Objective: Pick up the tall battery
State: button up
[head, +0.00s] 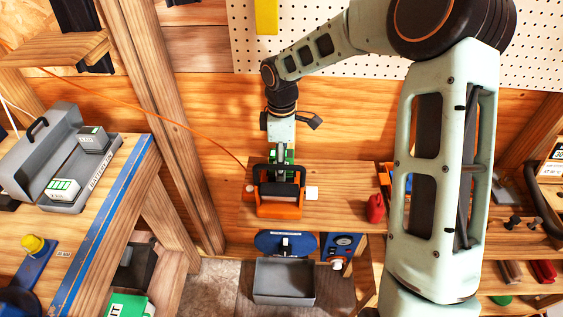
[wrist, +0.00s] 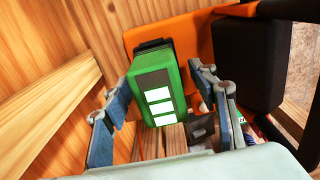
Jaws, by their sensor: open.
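A green battery (wrist: 155,88) with white bars on its face shows in the wrist view, its black end against an orange tool (wrist: 196,40).
A grey drawer or bin (head: 284,282) is below. The left bench (head: 100,225) holds a grey open box (head: 40,150) with white-and-green labelled packs.

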jog(key=shift+c, duration=0.5)
jog(key=c, duration=1.3)
jog(key=shift+r, duration=0.15)
